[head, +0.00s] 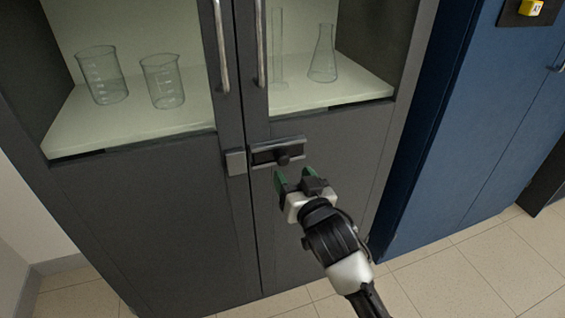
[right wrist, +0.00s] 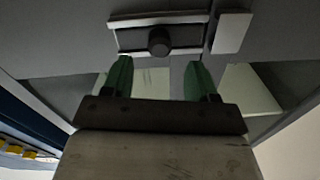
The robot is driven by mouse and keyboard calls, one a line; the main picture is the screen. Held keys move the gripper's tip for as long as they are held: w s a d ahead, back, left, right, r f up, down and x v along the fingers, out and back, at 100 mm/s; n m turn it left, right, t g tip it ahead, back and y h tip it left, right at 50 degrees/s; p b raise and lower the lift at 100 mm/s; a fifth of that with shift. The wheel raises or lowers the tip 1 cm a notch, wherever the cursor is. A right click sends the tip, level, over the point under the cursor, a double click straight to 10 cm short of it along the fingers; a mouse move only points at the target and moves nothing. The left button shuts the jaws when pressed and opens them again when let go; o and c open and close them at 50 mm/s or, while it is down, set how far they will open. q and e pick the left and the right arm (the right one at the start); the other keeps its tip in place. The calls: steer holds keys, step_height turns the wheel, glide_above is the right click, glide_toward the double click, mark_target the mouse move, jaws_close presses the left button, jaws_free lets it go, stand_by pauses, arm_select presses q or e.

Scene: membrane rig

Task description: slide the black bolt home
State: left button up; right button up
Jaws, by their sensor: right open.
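The black bolt (head: 283,157) with its round knob sits in a grey-railed holder on the right cabinet door. It also shows in the right wrist view, where the knob (right wrist: 158,42) is beyond the fingertips and between them sideways. A light grey catch block (head: 235,162) is on the left door, across the door seam; it shows in the right wrist view too (right wrist: 232,33). A gap is visible between the holder and the block. My right gripper (head: 293,176), with green fingers, is open and empty just below the knob. My left gripper is not in view.
Two vertical door handles (head: 262,45) rise above the bolt. Glass beakers (head: 103,75), a flask (head: 323,54) and a cylinder stand on shelves behind the upper panes. A blue cabinet (head: 470,120) stands at right. The floor in front is clear.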

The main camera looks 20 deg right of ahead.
mark_target(285, 164)
steer(key=w, duration=0.6)
steer(key=shift+w+a+b, duration=0.2)
steer(key=shift+w+b, duration=0.05)
steer(key=shift+b, duration=0.15)
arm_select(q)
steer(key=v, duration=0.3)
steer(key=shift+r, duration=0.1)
